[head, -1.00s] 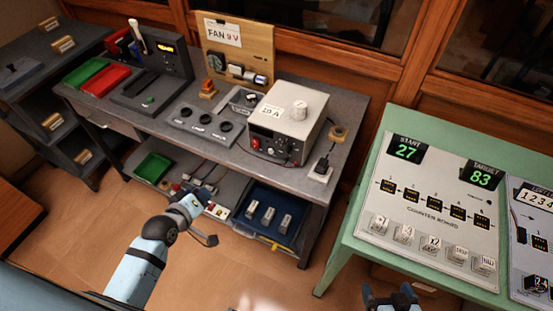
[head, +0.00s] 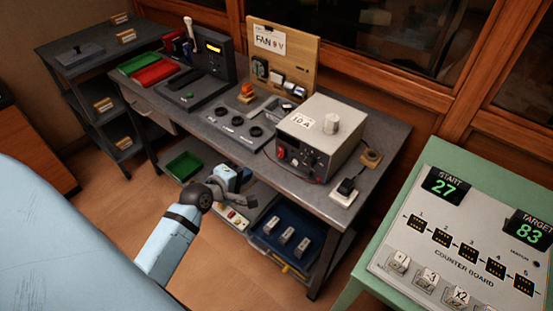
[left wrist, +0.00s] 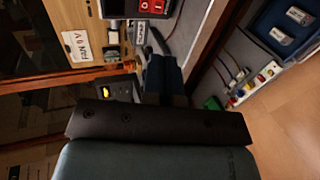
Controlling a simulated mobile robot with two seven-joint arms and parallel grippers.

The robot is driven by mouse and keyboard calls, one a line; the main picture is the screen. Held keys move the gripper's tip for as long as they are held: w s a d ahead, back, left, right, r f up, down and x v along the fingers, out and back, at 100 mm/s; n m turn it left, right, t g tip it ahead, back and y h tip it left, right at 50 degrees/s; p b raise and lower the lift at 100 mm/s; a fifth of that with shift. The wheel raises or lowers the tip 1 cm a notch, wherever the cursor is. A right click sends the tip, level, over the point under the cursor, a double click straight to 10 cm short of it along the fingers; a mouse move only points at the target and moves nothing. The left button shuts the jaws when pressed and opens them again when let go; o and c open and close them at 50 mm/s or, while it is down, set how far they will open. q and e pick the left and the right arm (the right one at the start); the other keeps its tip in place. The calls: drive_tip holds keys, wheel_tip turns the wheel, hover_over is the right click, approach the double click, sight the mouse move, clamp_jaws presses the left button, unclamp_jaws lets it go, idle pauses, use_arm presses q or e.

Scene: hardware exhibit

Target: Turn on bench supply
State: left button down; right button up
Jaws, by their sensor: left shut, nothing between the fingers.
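The bench supply (head: 322,135) is a light grey box with a "10 A" label, a white knob on top and a dark front panel, standing on the workbench. A red switch (head: 281,153) is at the left of its front panel. Part of the panel with the red switch (left wrist: 150,5) shows at the top of the left wrist view. My left gripper (head: 246,174) is in front of the bench's front edge, below and left of the supply and apart from it. Its fingers (left wrist: 163,75) are shut and empty. My right gripper is not in view.
The workbench (head: 215,150) also holds a panel of dark round sockets, a fan board (head: 283,60) and red and green trays. A blue bin (head: 262,238) sits on its lower shelf. A green table with a counter board (head: 465,245) stands at right. The floor in front is clear.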

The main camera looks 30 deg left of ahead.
sight(280, 156)
use_arm(q)
drive_tip(key=x, duration=1.4)
drive_tip(key=shift+d+f, duration=0.1)
